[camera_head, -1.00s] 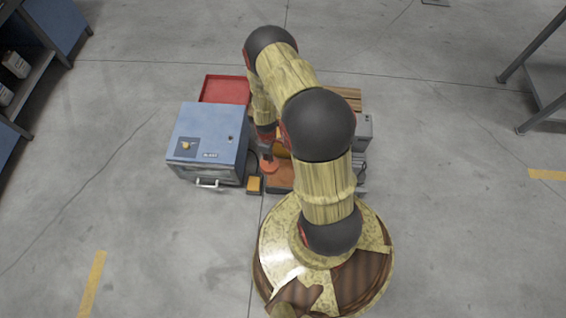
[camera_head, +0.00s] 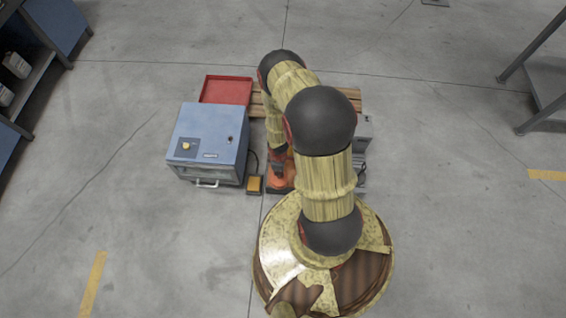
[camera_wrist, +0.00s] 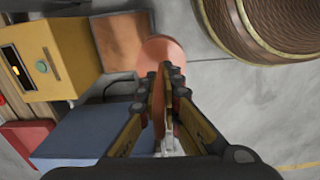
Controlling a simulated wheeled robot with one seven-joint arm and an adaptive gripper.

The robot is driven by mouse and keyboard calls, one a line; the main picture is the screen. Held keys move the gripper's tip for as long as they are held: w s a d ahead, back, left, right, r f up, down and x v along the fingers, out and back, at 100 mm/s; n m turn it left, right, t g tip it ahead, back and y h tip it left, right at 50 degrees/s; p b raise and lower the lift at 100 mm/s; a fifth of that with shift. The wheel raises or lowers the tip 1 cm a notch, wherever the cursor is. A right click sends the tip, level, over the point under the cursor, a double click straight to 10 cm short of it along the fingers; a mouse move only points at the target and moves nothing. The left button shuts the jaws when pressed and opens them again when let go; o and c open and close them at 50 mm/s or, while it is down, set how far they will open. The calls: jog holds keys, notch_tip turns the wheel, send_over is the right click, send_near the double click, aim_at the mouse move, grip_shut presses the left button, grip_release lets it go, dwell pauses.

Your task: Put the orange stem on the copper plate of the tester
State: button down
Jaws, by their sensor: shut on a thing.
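My gripper (camera_wrist: 165,85) is shut on the orange stem (camera_wrist: 163,50), whose round flat end shows past the fingertips in the wrist view. The copper plate (camera_wrist: 120,35) is a brown square beside the yellow tester body (camera_wrist: 45,60), which has a green button. In the wrist view the stem's disc overlaps the plate's near right corner; I cannot tell whether they touch. In the head view my gripper (camera_head: 279,168) is low by the plate, and my arm hides most of the tester.
A blue cabinet (camera_head: 208,135) stands left of the tester, with a red tray (camera_head: 226,90) behind it. A small yellow-topped box (camera_head: 254,184) sits on the floor between them. A grey box (camera_head: 365,130) is on the right.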

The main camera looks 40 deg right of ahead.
aim_at(282, 182)
jog(key=shift+s+a+f+n, duration=0.2)
jog(key=shift+s+f, duration=0.35)
jog(key=shift+s, duration=0.1)
jog(key=shift+s+a+f+n, duration=0.15)
jog(key=shift+s+f+n, duration=0.05)
jog(key=shift+s+f, duration=0.35)
jog(key=shift+s, duration=0.15)
jog(key=shift+d+f, duration=0.1)
jog(key=shift+f, duration=0.1)
jog(key=w+d+f+b, duration=0.4)
jog(key=w+d+f, duration=0.5)
jog(key=shift+d+f+b, duration=0.2)
jog(key=shift+d+b, duration=0.05)
jog(key=shift+b, duration=0.1)
jog(key=shift+w+f, duration=0.1)
jog(key=shift+w, duration=0.05)
jog(key=shift+w+d+f+b, duration=0.15)
jog(key=shift+f+b, duration=0.55)
jog(key=shift+f, duration=1.05)
